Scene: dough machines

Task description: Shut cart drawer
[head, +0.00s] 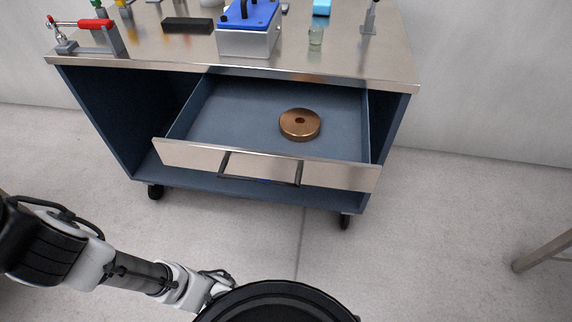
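The cart drawer (200,155) is pulled well out of the blue-grey cart (100,118). It has a metal front with a dark bar handle (260,168). A copper-coloured ring-shaped disc (300,124) lies flat inside the drawer, right of its middle. My arm reaches in from the lower left, below and in front of the drawer, apart from it. The fingers of my gripper are hidden behind the dark round part of my body at the bottom edge, so whether it is open or shut does not show.
The cart's metal top (345,60) holds a red-handled clamp (85,25), a black block (187,25), a blue-topped metal box (248,35) and a small glass (315,36). Black casters stand under the cart. The floor before it is clear; a table leg (543,252) is at right.

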